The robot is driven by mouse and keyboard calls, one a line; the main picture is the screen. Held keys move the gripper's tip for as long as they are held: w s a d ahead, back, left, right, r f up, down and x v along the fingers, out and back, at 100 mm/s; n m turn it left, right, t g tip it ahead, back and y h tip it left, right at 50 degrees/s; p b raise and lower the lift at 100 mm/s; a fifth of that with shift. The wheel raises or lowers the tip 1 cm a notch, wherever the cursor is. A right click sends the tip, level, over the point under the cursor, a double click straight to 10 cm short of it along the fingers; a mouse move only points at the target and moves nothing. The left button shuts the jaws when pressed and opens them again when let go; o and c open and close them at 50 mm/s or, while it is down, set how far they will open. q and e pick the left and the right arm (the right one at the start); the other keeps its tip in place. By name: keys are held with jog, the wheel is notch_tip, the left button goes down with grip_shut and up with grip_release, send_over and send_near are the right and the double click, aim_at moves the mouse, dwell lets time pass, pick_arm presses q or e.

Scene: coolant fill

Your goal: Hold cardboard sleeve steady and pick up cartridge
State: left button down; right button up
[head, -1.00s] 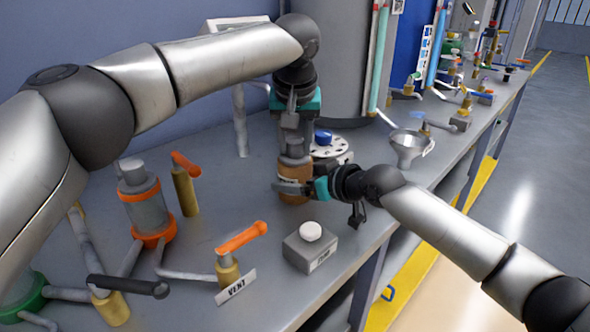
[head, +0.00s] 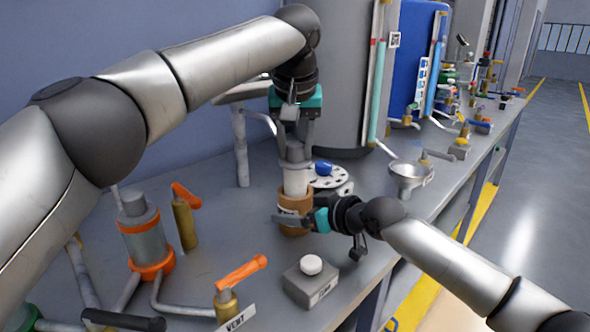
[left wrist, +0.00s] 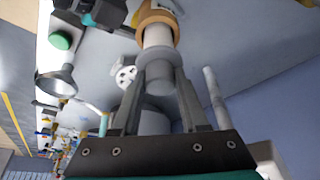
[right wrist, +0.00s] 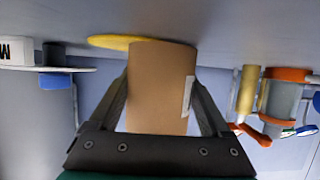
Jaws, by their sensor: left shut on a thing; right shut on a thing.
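The brown cardboard sleeve (head: 296,199) stands on the bench in the head view. My right gripper (head: 291,218) is shut around it from the right; the right wrist view shows the sleeve (right wrist: 160,88) between both fingers. The white cartridge (head: 296,181), with a grey cap, rises from the top of the sleeve. My left gripper (head: 295,148) is above, pointing down and shut on the cartridge's cap. In the left wrist view the cartridge (left wrist: 158,36) lies between the fingers, and its far end is hidden inside the sleeve (left wrist: 158,16).
A white round holder with holes (head: 328,177) and a blue piece stand just behind the sleeve. A funnel (head: 410,175) is to the right. A grey box with a white button (head: 311,282), an orange-handled vent valve (head: 236,283) and an orange-banded cylinder (head: 146,240) are in front and left.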

pick_arm(q)
jog(key=shift+r, duration=2.15)
pick_arm(e)
jog(key=o, duration=1.2)
